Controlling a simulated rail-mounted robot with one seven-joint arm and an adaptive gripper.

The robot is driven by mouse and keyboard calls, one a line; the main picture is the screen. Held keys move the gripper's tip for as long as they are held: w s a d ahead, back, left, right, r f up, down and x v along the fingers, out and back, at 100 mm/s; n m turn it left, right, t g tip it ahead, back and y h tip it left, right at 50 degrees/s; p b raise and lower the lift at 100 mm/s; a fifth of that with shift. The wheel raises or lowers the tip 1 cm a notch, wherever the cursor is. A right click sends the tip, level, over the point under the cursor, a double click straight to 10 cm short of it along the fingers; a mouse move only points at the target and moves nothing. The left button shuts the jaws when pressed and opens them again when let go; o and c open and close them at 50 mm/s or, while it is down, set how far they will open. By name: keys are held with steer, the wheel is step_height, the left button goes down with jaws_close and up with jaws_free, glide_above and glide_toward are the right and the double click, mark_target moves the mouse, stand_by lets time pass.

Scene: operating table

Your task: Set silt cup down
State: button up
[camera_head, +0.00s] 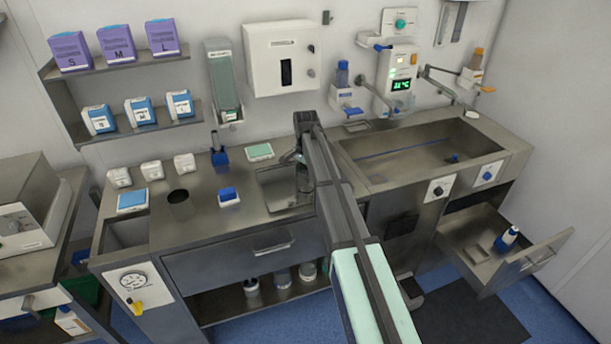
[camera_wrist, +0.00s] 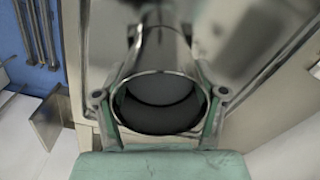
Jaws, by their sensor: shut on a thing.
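The silt cup (camera_wrist: 160,73) is a shiny metal cylinder. In the wrist view I look into its dark, round open mouth. My gripper (camera_wrist: 160,98) has one finger on each side of the cup and is shut on it. In the head view my gripper (camera_head: 304,182) is low over the small recessed basin (camera_head: 272,190) in the steel counter, at its right part. My arm hides much of that spot, and the cup cannot be made out clearly there. I cannot tell whether the cup's base touches a surface.
A blue-and-white block (camera_head: 229,197) and a round hole (camera_head: 178,196) lie left of the basin. A green pad (camera_head: 260,152) lies behind it. A large sink (camera_head: 425,150) is to the right. An open drawer (camera_head: 500,250) juts out at the lower right.

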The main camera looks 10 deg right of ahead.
steer(key=o, duration=1.2)
steer(key=shift+f, duration=0.1)
step_height(320, 180, up, 12)
steer(key=b, duration=0.3)
